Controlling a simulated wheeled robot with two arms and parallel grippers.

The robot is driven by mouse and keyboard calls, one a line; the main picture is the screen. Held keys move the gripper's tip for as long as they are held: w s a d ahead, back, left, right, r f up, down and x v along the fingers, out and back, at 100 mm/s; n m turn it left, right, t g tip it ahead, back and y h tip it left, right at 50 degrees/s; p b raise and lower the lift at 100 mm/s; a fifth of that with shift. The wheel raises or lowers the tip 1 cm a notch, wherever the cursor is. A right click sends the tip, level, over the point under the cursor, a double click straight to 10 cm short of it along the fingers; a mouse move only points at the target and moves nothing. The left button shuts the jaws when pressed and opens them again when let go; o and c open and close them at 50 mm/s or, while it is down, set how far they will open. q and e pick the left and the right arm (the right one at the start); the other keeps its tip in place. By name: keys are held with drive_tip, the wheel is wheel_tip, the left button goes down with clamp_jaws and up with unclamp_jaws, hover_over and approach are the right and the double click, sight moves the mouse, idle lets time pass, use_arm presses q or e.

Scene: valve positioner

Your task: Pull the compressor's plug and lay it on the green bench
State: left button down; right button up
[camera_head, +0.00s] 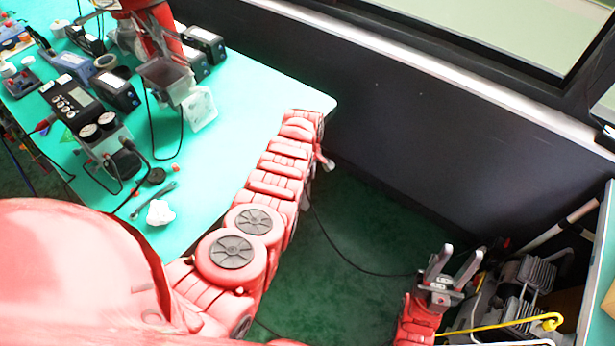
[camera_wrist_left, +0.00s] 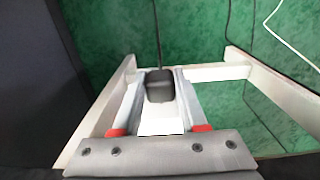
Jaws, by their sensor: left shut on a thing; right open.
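In the left wrist view my left gripper (camera_wrist_left: 160,76) is shut on a black plug (camera_wrist_left: 160,88), with a dark cable running from it away over the green floor. A white surface shows just below the plug; I cannot tell if they touch. In the head view my left arm reaches past the bench's right edge, and its fingers and the plug are hidden. The compressor (camera_head: 527,280) stands on the floor at lower right. My right gripper (camera_head: 452,266) is open and empty beside it. The green bench (camera_head: 245,115) fills the upper left.
A black device with a display (camera_head: 72,97), a white crumpled thing (camera_head: 160,213) and other gear crowd the bench's left part. Its right part is clear. A dark wall (camera_head: 400,110) runs behind. A black cable (camera_head: 345,262) crosses the floor toward the compressor. A pale frame (camera_wrist_left: 215,72) surrounds the left fingers.

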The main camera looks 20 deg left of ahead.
use_arm(q)
drive_tip(key=shift+s+d+p, duration=0.2)
drive_tip(key=shift+d+p, duration=0.25)
drive_tip(key=shift+d, duration=0.05)
drive_tip(key=shift+s+d+p, duration=0.15)
drive_tip(key=shift+d+p, duration=0.3)
drive_tip(key=shift+d, duration=0.05)
idle(0.7)
drive_tip(key=d+p, duration=0.1)
drive_tip(key=s+d+p, duration=0.1)
drive_tip(key=d, duration=0.1)
drive_tip(key=shift+s+d+p, duration=0.2)
drive_tip(key=shift+d+p, duration=0.1)
idle(0.4)
